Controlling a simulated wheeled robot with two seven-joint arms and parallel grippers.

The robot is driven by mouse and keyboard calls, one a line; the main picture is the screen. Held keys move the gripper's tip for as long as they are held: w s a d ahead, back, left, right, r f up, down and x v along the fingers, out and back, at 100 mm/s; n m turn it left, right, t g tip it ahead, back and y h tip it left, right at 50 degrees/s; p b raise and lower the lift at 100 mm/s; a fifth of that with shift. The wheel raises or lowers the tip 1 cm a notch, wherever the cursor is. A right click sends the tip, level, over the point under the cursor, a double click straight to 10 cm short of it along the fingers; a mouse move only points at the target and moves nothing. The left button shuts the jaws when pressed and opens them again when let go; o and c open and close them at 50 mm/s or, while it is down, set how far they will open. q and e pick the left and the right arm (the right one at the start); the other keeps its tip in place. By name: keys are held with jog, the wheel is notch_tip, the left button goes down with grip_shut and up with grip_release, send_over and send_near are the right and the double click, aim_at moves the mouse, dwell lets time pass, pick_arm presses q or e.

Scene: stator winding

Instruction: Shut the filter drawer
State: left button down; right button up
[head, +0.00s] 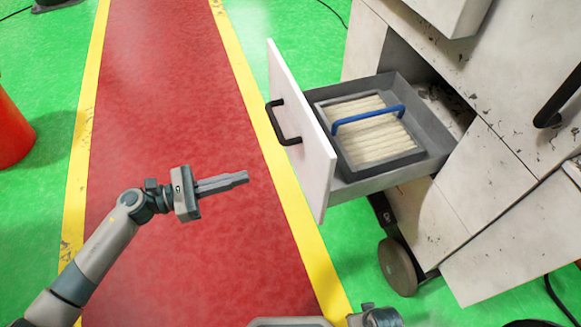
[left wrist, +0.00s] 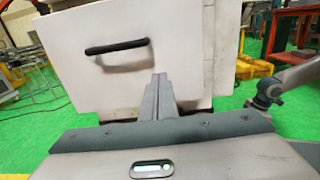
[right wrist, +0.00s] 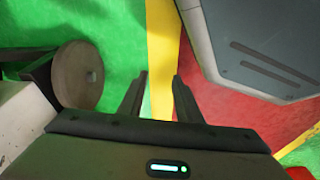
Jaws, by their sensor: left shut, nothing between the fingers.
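The filter drawer (head: 300,130) stands pulled out of the white machine at the right in the head view. Its white front panel has a black handle (head: 283,122), which also shows in the left wrist view (left wrist: 117,46). Inside lies a pleated filter (head: 372,140) in a dark frame with a blue handle (head: 368,118). My left gripper (head: 246,177) is shut and empty, left of the drawer front and apart from it in the head view. In the left wrist view its fingers point at the panel, right of and below the handle. My right gripper (right wrist: 160,82) is open and empty, over the floor.
The white machine (head: 480,190) has a caster wheel (head: 398,266) under the drawer, which also shows in the right wrist view (right wrist: 78,76). A red walkway (head: 170,100) with yellow edges runs left of the drawer. An orange object (head: 12,130) stands at far left.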

aim_at(304, 160)
pick_arm(q)
jog(key=shift+w+d, duration=0.1)
dwell(0.3)
